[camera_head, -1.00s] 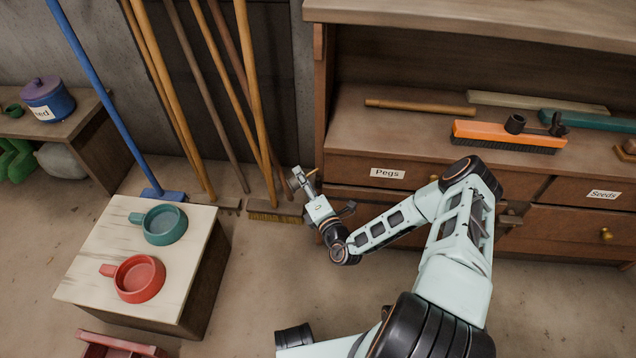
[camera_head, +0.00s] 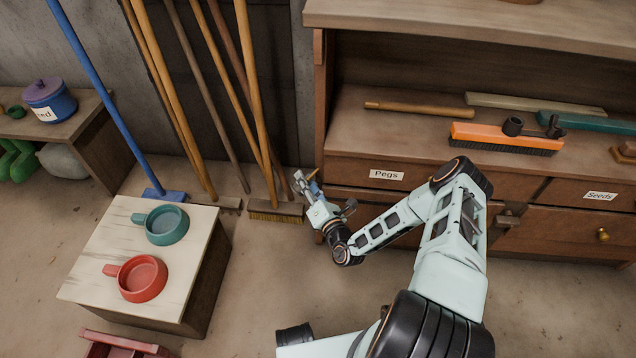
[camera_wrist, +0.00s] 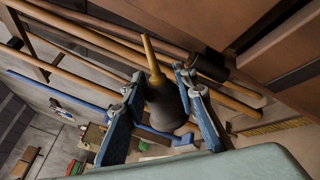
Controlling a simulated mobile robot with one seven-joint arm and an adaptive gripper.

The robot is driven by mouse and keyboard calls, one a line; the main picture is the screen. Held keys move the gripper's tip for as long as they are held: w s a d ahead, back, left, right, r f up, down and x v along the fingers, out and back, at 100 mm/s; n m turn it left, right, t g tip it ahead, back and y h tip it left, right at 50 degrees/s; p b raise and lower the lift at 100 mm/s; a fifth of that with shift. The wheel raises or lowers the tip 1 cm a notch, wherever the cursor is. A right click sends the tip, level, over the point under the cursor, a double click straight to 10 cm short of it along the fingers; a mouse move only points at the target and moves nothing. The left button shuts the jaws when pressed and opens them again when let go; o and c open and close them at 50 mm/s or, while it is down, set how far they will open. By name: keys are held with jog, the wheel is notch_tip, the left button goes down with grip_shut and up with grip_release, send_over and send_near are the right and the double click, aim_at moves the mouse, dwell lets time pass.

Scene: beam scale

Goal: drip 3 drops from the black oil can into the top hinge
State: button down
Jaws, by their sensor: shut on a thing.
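My gripper (camera_head: 304,186) is shut on the black oil can (camera_wrist: 165,103), whose body sits between the two blue-grey fingers in the wrist view. Its yellow spout (camera_wrist: 150,56) points up in that view, clear of the fingers. In the head view, the can is mostly hidden by my gripper, and only a bit of the orange-yellow spout (camera_head: 313,174) shows. My gripper is in the air in front of the cabinet's left end. A dark metal fitting that looks like a hinge (camera_head: 511,214) is on the cabinet front, well to the right of my gripper.
Broom and tool handles (camera_head: 257,105) lean on the wall behind my gripper. The cabinet (camera_head: 420,140) carries an orange brush (camera_head: 480,136). A low wooden stand (camera_head: 100,278) at left holds a teal cup (camera_head: 166,226) and a red cup (camera_head: 142,279).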

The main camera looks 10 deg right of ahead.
jog(key=shift+r+p, duration=2.6)
jog(key=shift+r, duration=0.65)
jog(key=n+p, duration=0.3)
jog(key=n, duration=0.1)
jog(key=shift+r, duration=0.15)
jog(key=n+p, duration=0.1)
jog(key=n, duration=0.3)
jog(key=shift+p, duration=0.3)
jog(key=shift+f+n, duration=0.2)
jog(key=shift+n, duration=0.7)
